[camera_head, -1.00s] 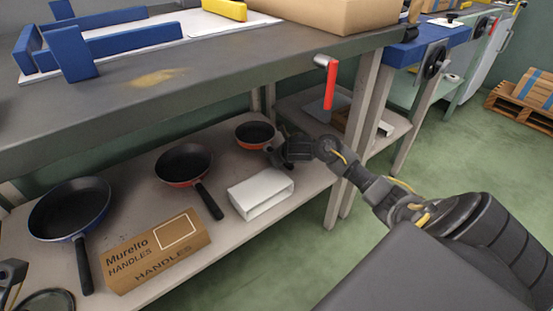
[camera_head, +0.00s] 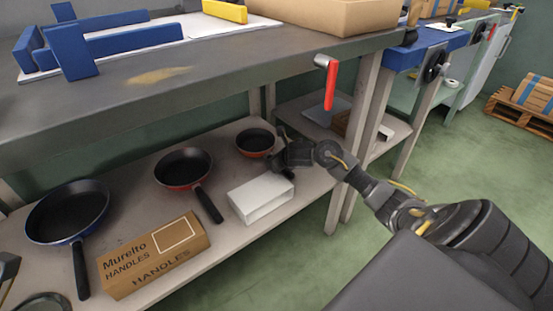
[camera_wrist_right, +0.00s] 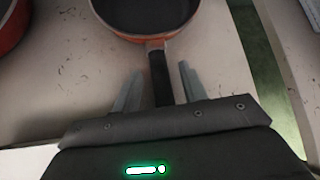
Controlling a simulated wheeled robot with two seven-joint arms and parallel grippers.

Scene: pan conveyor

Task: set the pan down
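The small red pan (camera_head: 255,142) with a dark inside sits upright on the lower shelf (camera_head: 140,172) at the back right. In the right wrist view the pan (camera_wrist_right: 150,15) is at the top, and its black handle (camera_wrist_right: 160,75) points toward my palm. My right gripper (camera_wrist_right: 158,82) is open. Its fingers stand on either side of the handle, with a gap on each side. In the head view my right gripper (camera_head: 279,150) is at the pan's right and hides part of the handle. A dark grey part at the lower left edge may be my left gripper; its fingers cannot be made out.
A red pan (camera_head: 182,168) and a larger blue pan (camera_head: 68,212) stand to the left. A white box (camera_head: 262,197) and a brown handles box (camera_head: 153,254) lie in front. The workbench top (camera_head: 200,75) overhangs the shelf. A table leg (camera_head: 347,180) is right of the gripper.

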